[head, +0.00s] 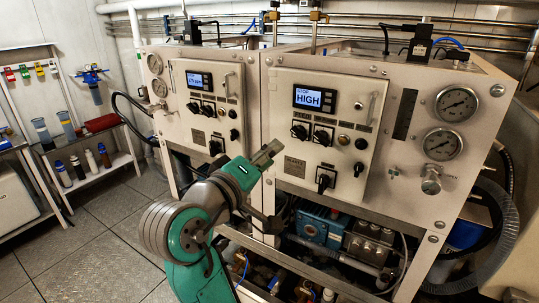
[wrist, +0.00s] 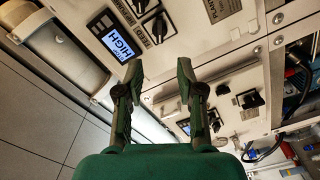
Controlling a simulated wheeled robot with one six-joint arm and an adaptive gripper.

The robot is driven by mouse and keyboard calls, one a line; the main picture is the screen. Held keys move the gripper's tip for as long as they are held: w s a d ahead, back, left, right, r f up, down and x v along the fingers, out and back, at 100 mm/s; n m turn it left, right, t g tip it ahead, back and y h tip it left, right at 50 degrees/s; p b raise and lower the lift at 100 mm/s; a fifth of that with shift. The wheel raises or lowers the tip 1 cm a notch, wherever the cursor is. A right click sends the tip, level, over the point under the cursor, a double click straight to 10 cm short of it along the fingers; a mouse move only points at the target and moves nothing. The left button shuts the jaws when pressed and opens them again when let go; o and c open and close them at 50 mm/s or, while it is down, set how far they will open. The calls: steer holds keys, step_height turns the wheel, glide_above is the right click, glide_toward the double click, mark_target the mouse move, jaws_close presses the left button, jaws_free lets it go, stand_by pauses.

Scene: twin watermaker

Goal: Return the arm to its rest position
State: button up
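My gripper (wrist: 159,70) shows in the wrist view with its two dark fingers apart and nothing between them. In the head view my green and grey arm (head: 205,215) reaches up from the bottom, bent, in front of the two white machine cabinets. Its end is near the gap between the left control panel (head: 208,105) and the right control panel (head: 325,125). I cannot make out the fingers clearly in the head view. In the wrist view a panel lies beyond the fingers, and no contact shows.
The right panel's display (head: 308,98) reads "STOP HIGH". Gauges (head: 457,104) and a valve knob (head: 431,183) are at right. A blue pump (head: 322,228) and hoses sit below. A shelf with bottles (head: 95,165) stands at left. The tiled floor (head: 105,225) between is clear.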

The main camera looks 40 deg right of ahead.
stand_by(0.3)
steer(key=a+f+n+t+y, duration=0.3)
steer(key=f+n+t+y, duration=0.15)
steer(key=f, duration=0.85)
steer(key=a+f+n+t+y, duration=0.2)
steer(key=f+n+t+y, duration=0.25)
steer(key=f, duration=0.75)
steer(key=s+a+f+y, duration=0.5)
steer(key=s+f, duration=0.7)
steer(key=s, duration=0.1)
steer(key=s+a+m+y, duration=0.2)
steer(key=s+m, duration=0.5)
steer(key=s, duration=1.6)
steer(key=shift+a+r+y, duration=0.3)
steer(key=shift+a+y, duration=0.05)
steer(key=shift+y, duration=0.15)
